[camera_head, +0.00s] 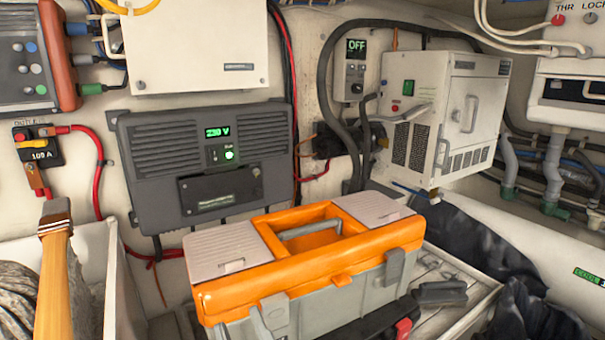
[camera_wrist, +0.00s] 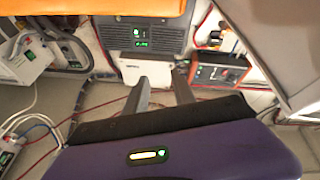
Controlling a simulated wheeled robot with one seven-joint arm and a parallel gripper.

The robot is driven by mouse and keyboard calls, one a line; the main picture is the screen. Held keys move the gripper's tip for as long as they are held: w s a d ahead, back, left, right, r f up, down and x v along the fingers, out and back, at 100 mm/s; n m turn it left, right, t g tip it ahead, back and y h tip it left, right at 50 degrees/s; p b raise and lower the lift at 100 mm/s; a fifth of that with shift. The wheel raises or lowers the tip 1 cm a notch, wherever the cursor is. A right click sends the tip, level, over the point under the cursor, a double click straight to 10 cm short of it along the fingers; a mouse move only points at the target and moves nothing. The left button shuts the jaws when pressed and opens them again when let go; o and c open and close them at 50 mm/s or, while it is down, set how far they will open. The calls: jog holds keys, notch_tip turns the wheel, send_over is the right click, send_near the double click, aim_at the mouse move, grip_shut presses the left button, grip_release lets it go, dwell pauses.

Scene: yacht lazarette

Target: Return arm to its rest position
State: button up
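My gripper (camera_wrist: 160,75) shows in the wrist view, with two grey fingers standing apart above its purple body and nothing visible between them. The wrist view looks upside down compared with the head view. The fingers point towards the wall with the dark grey inverter (camera_wrist: 162,32) and the white box (camera_wrist: 130,73). I cannot judge the distance to them. My gripper and arm are not clearly visible in the head view.
An orange-and-grey toolbox (camera_head: 305,262) stands in front of the inverter (camera_head: 160,155) in the head view. A white cabinet (camera_head: 460,105) is on the right. A brush (camera_head: 55,275) stands upright at left. Hoses and cables line the wall.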

jog(key=s+d+f+m+g+h+b, duration=0.4)
jog(key=s+d+f+m+h, duration=0.5)
jog(key=s+d+f, duration=1.5)
jog(key=s+d+g+h, duration=0.1)
jog(key=s+d+h, duration=0.1)
jog(key=s+d, duration=0.1)
jog(key=shift+s+f, duration=0.35)
jog(key=shift+s, duration=0.45)
